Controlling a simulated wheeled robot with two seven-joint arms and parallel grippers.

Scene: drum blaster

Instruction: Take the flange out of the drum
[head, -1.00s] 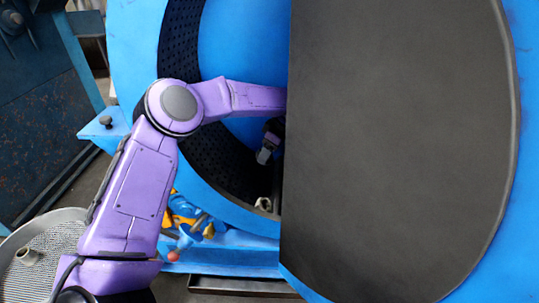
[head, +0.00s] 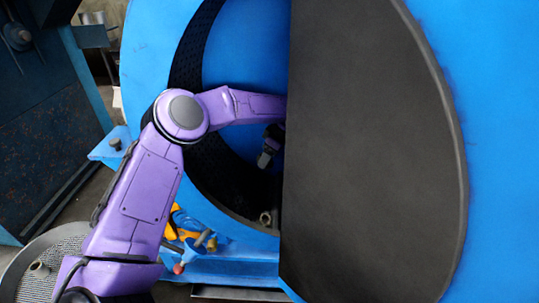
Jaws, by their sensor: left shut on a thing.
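The blue drum (head: 375,20) fills the middle and right, its round opening lined with a dark perforated ring (head: 185,60). My left arm reaches into the opening, and its forearm end goes behind a dark panel. My left gripper (head: 267,158) hangs inside the opening at the panel's edge, shut on a small grey piece, which I take for a flange. The piece is too small and shaded to make out clearly. A small round metal flange-like part (head: 265,217) rests on the lower lining, below and apart from the gripper. My right gripper is not in view.
The large dark panel (head: 375,150) covers the opening's right side. A round perforated metal tray (head: 62,242) at lower left holds a small ring-shaped metal part (head: 39,268). Yellow and blue fittings (head: 185,228) sit below the opening. Dark blue machinery (head: 35,120) stands at left.

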